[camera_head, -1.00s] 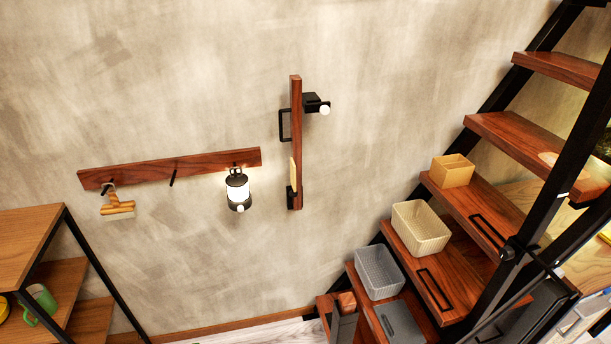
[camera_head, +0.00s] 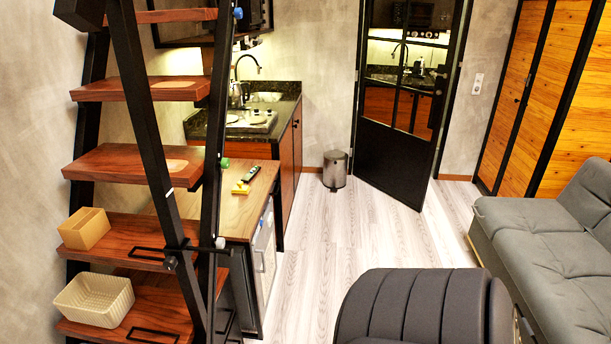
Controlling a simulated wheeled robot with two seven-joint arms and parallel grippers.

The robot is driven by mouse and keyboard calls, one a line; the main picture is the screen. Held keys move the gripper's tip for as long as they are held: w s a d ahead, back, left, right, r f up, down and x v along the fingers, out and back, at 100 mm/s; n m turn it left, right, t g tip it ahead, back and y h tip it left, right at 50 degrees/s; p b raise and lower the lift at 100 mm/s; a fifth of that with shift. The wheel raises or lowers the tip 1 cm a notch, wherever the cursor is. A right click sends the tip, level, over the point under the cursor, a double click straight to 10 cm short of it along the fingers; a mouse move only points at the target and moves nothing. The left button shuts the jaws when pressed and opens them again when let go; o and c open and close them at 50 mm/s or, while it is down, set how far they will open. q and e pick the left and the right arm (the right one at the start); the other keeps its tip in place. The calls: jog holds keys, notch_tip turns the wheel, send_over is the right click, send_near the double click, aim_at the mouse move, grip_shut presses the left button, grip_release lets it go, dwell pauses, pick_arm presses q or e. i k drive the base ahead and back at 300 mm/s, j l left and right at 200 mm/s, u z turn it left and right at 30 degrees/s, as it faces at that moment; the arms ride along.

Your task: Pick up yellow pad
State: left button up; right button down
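A small yellow thing (camera_head: 240,188), which looks like the yellow pad, lies on the wooden counter (camera_head: 232,213) beside the stair. A dark remote (camera_head: 251,174) lies just behind it on the same counter. Neither of my grippers shows in the head view.
The black-framed wooden stair (camera_head: 134,162) stands at the left, between me and part of the counter. A wooden box (camera_head: 84,229) and a cream basket (camera_head: 94,300) sit on its treads. A grey armchair (camera_head: 425,308) fills the front, a sofa (camera_head: 550,245) the right. Pale floor (camera_head: 352,230) lies open between.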

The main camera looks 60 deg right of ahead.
aim_at(239, 188)
jog(key=z, duration=1.55)
